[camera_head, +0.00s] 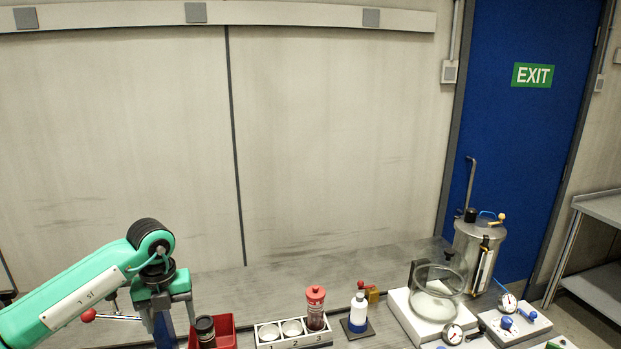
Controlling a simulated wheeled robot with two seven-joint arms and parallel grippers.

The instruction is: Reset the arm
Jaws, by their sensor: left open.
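My left arm, green, comes in from the left, and its gripper (164,318) hangs pointing down at the lower left. The gripper is open, with its fingertips near the bottom edge of the view. I see nothing held in it. It is just left of a red bin (226,331) that has a dark, black-capped jar (205,331) at it. Whether the gripper touches the bin cannot be told. My right gripper is not in view.
A white rack (268,341) numbered 1 to 3 has a red-capped bottle (316,308) at 3. Right of it are a white bottle (358,312), a glass vessel (436,294) on a white base and a metal drum (477,250). A red-knobbed lever (88,315) is behind my arm.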

